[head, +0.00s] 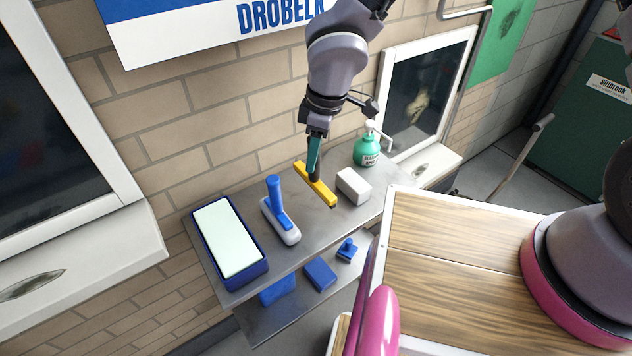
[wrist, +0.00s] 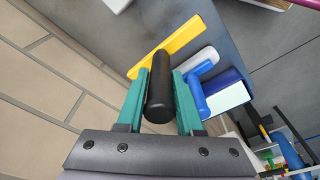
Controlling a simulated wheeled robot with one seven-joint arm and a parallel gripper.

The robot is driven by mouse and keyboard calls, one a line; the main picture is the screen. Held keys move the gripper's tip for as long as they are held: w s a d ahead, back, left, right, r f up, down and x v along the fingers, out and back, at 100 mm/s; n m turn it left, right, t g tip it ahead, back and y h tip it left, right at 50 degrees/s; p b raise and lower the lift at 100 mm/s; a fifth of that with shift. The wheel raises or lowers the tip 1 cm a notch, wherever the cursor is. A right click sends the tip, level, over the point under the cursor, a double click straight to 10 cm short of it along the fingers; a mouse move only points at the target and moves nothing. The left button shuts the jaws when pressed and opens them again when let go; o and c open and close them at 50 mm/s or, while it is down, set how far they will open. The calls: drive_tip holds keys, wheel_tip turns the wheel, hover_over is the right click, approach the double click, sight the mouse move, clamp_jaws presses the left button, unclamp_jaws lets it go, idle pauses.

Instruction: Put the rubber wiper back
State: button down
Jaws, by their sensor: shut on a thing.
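The rubber wiper (head: 323,190) has a yellow bar head and a black handle. In the head view its head is at or just above the grey shelf, between the blue-handled brush and the white block; I cannot tell whether it touches. My gripper (head: 315,160) comes down from above and is shut on the handle. In the wrist view the black handle (wrist: 159,95) lies between the two green fingers of my gripper (wrist: 160,98), with the yellow head (wrist: 185,38) beyond them. The lower edge of the wiper head is hidden.
The grey shelf (head: 232,300) stands against a brick wall. It holds a blue tray with a pale top (head: 230,240), a blue-handled brush (head: 278,212), a white block (head: 353,186) and a green pump bottle (head: 367,150). Blue items lie on the lower shelf. A wooden-topped table (head: 450,250) is at right.

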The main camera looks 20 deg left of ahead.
sight(314, 175)
wheel_tip(314, 175, down, 6)
drive_tip(key=shift+f, duration=0.25)
drive_tip(key=c, duration=0.5)
unclamp_jaws()
drive_tip(key=shift+c, duration=0.2)
drive_tip(key=shift+r, duration=0.15)
wheel_tip(314, 175, up, 12)
drive_tip(key=d, duration=0.2)
drive_tip(key=shift+f, duration=0.2)
